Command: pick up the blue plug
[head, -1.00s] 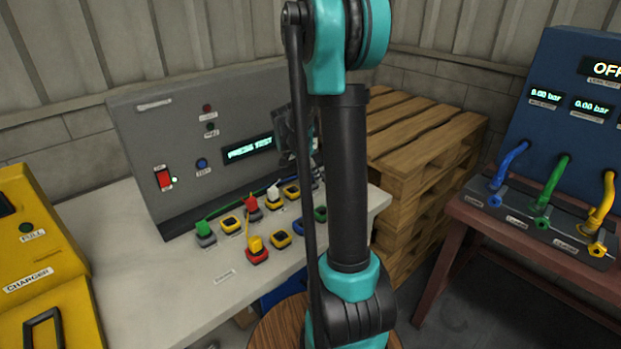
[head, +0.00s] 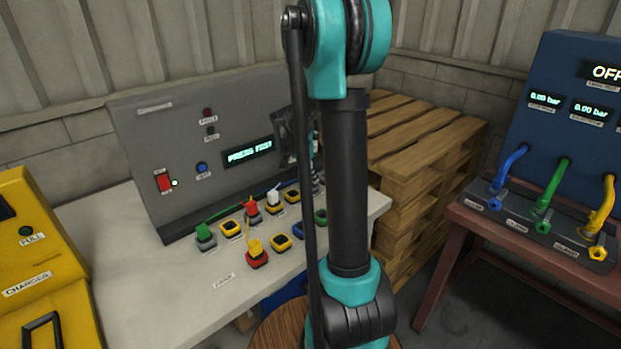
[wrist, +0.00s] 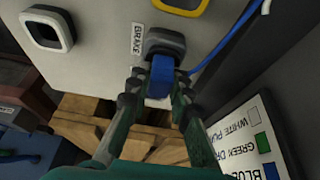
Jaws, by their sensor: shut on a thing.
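The blue plug (wrist: 161,76) sits at a dark grey socket (wrist: 164,46) beside a label reading BRAKE in the wrist view. My gripper (wrist: 159,84) is shut on the plug, with one finger on each side of it. A blue cable (wrist: 212,52) runs from beside the plug toward the upper right. I cannot tell how deep the plug sits in the socket.
Green (head: 205,231), red (head: 251,208), white (head: 273,196) and yellow (head: 255,246) plugs stand among sockets on the bench (head: 130,270). A grey test panel (head: 215,150) rises behind. A printed card (wrist: 258,140) lies close right of my gripper.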

